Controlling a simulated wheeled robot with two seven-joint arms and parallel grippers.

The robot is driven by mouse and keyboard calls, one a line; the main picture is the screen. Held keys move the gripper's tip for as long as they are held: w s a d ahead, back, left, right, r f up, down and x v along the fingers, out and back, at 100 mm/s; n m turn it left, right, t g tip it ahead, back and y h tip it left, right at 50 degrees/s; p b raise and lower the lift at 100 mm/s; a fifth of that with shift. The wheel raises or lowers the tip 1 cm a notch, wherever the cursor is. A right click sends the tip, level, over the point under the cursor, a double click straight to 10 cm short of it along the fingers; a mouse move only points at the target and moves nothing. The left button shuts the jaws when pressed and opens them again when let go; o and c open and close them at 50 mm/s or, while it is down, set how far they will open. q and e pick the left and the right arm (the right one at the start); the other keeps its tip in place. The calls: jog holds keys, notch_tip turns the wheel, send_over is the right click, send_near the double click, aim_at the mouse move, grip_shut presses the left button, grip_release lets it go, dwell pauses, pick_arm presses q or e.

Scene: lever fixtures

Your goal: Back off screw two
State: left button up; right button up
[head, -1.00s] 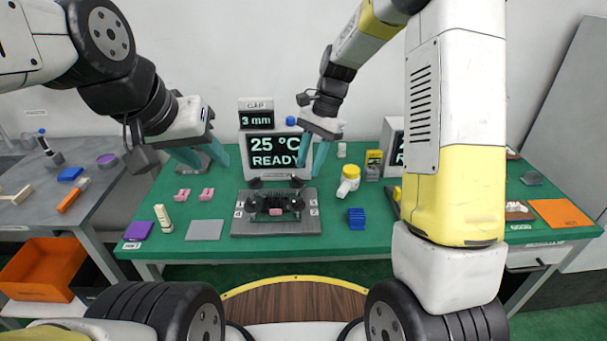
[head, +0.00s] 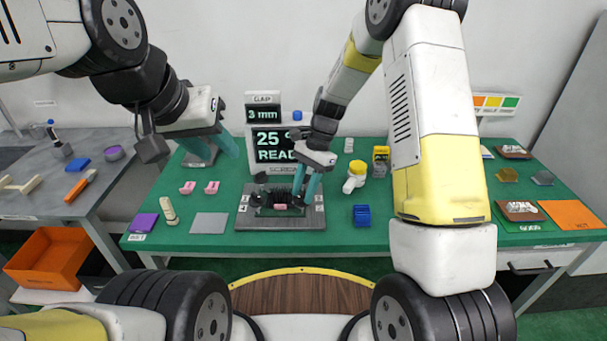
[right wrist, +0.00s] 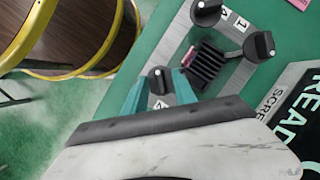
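The fixture is a grey plate (head: 252,222) on the green table, with black knobs at its corners and a black finned block in the middle. In the right wrist view three knobs show: one at the top (right wrist: 207,12), one by a label reading 1 (right wrist: 258,47), and one (right wrist: 160,80) between my fingers. The label beside that last knob is too small to read surely. My right gripper (right wrist: 159,90) is open, its teal fingers on either side of this knob; contact cannot be told. My left gripper (head: 218,150) is open and empty, left of the fixture above the table.
A pale pad (head: 209,223), pink pieces (head: 187,188) and a purple block (head: 143,222) lie left. A blue block (head: 361,215) and a white-yellow bottle (head: 355,175) stand right.

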jog(key=shift+c, duration=0.4)
grip_shut()
